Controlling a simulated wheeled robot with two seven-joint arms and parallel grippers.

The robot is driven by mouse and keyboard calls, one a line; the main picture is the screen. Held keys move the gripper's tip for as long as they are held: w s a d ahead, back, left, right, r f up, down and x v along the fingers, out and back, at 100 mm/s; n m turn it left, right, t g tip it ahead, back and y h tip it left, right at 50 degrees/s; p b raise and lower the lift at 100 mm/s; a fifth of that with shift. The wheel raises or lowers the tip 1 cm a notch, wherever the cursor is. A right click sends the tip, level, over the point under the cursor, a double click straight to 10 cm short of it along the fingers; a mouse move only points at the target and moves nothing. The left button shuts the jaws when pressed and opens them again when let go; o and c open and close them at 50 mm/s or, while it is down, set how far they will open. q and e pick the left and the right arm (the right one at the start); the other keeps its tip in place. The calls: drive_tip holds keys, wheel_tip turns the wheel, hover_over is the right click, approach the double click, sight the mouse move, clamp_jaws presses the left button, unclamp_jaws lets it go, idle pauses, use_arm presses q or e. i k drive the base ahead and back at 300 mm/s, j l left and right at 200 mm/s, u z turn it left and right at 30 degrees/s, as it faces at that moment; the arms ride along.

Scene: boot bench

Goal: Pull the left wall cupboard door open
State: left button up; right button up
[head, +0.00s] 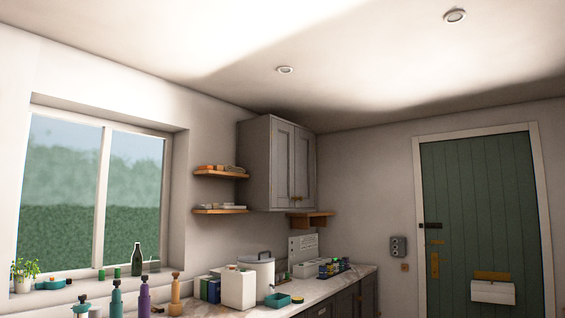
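The grey wall cupboard (256,165) hangs on the wall right of the window, above the worktop. Its left door (283,165) and right door (302,167) both look shut. Small brass-coloured handles (296,198) show low down where the two doors meet. Neither of my grippers shows in the head view, and the cupboard stands some way off.
Below the cupboard runs a worktop (325,286) with a white canister, boxes, a teal dish and small jars. Two wooden shelves (220,211) are left of the cupboard. Bottles and a plant line the window side. A green door (470,215) stands at the right.

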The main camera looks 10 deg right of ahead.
sight(282, 133)
drive_tip(key=i+l+z, duration=0.35)
drive_tip(key=i+z, duration=0.5)
drive_tip(key=i, duration=2.1)
drive_tip(key=i+j+z, duration=0.1)
drive_tip(key=i, duration=0.8)
drive_tip(key=i+j, duration=0.2)
drive_tip(key=i, duration=0.75)
